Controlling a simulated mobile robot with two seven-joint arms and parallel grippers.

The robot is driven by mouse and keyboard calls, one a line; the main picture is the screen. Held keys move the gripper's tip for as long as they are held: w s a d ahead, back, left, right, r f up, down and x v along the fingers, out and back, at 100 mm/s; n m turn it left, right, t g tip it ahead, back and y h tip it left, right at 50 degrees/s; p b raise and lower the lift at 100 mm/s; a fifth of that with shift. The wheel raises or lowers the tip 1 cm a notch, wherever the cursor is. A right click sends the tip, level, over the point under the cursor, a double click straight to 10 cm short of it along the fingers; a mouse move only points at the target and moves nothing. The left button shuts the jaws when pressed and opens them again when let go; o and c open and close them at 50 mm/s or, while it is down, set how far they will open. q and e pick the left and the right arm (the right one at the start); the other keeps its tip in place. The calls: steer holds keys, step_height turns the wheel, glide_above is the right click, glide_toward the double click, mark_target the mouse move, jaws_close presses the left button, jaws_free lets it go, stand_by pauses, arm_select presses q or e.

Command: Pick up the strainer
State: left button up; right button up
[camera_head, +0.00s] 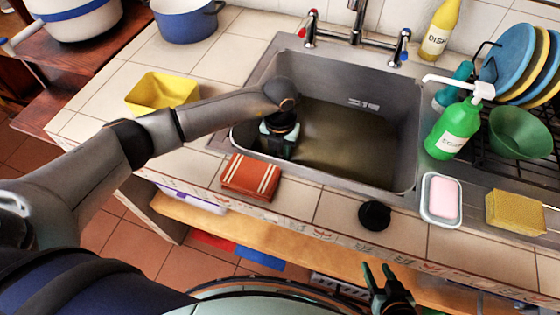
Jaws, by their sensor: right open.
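A small round black piece (375,215), which looks like a sink strainer or plug, sits on the tiled counter in front of the sink. My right gripper (379,270) is at the bottom of the view, below the counter's front edge in the picture. Its fingers are open and empty, pointing up toward the black piece and apart from it. My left arm reaches in from the left over the counter. My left gripper (279,150) points down into the left part of the sink. Its fingertips are dark against the basin and their opening is unclear.
The steel sink (417,130) holds murky water. A folded orange cloth (250,177), a soap dish (428,210), a yellow sponge (515,212), a green soap bottle (453,130) and a green bowl (520,133) stand around it. A yellow container (162,92) is at left.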

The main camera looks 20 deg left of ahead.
arm_select(q)
jaws_close()
